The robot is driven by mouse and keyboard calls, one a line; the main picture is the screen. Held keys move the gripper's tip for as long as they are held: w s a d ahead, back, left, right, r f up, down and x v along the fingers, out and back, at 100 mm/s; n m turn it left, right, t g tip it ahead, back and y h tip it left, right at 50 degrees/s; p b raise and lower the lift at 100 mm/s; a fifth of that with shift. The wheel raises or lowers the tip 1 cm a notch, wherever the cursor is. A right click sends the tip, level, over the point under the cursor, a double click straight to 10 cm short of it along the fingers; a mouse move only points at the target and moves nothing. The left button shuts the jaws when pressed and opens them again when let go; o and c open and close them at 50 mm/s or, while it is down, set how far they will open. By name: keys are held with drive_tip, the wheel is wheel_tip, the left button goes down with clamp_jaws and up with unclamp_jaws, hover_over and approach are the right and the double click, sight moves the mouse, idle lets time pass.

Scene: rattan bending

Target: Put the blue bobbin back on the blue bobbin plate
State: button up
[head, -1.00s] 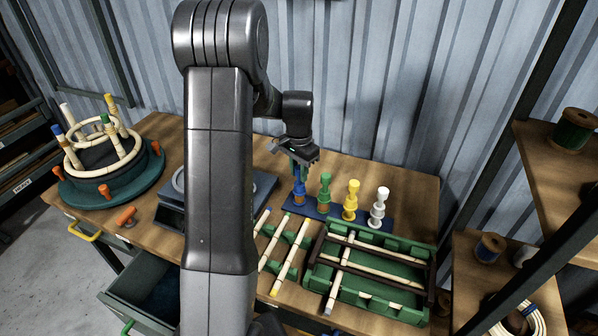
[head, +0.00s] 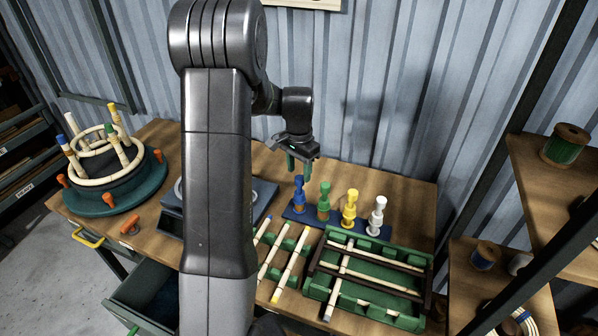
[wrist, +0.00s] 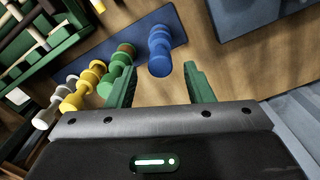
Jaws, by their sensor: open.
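The blue bobbin (head: 299,190) stands upright at the left end of the blue bobbin plate (head: 336,223), with a brown band low on it. It also shows in the wrist view (wrist: 160,58), ahead of and between my finger directions. A green bobbin (head: 324,200), a yellow bobbin (head: 350,208) and a white bobbin (head: 377,214) stand in a row to its right on the same plate. My gripper (head: 299,165) is open and empty, its green fingers just above and behind the blue bobbin, apart from it.
A green tray (head: 375,300) with pale rods lies in front of the plate. More rods (head: 290,262) rest on green holders beside it. A grey-blue device (head: 262,195) stands left of the plate. A round teal stand (head: 110,195) is at the far left.

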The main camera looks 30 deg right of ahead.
wheel_tip(320, 180, up, 8)
drive_tip(key=p, duration=0.4)
drive_tip(key=shift+f, duration=0.15)
